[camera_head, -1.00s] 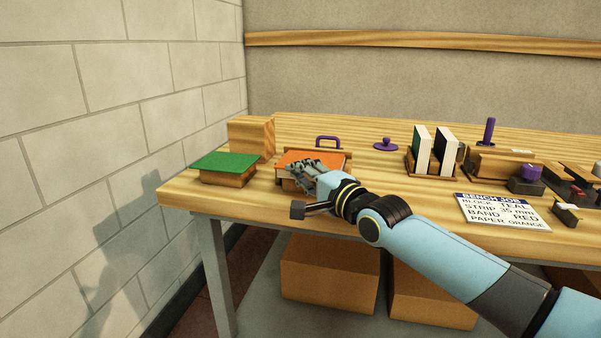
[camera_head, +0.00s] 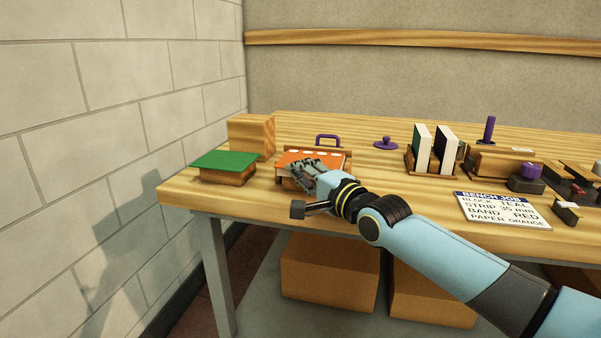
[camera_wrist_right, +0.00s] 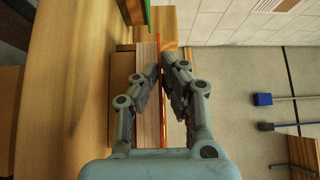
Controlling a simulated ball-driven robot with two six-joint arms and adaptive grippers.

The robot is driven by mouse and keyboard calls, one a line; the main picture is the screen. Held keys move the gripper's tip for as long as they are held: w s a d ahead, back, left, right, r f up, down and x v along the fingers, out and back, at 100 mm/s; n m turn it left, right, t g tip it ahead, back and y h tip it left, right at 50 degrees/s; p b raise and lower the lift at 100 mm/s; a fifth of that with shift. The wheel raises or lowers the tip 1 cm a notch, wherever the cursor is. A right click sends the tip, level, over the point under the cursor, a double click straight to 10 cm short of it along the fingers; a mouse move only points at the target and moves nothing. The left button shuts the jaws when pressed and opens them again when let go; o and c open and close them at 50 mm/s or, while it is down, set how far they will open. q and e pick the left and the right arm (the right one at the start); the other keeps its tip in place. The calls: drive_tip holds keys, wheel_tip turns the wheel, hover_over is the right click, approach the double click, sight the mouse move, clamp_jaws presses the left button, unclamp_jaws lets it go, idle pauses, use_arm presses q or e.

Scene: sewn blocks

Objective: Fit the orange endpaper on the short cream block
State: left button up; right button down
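The orange endpaper (camera_head: 296,163) lies at a wooden stand near the bench's left front, with white rounded patches along its far edge. My right gripper (camera_head: 312,170) is over its near side and hides part of it. In the right wrist view the fingertips (camera_wrist_right: 164,78) are close together on a thin orange edge, the orange endpaper (camera_wrist_right: 162,52) seen edge-on. Two pale blocks, one with a green side (camera_head: 423,149) and one with a dark side (camera_head: 446,150), stand upright in a wooden rack; I cannot tell which is the short cream one. My left gripper is out of view.
A green sheet (camera_head: 224,161) lies on a wooden stand at the left, before a wooden box (camera_head: 251,136). A purple handle (camera_head: 328,141) and purple knob (camera_head: 386,144) are behind. A job card (camera_head: 503,210) lies at front right. The bench middle is fairly clear.

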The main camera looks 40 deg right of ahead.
idle(0.3)
drive_tip(key=c, duration=1.4)
unclamp_jaws()
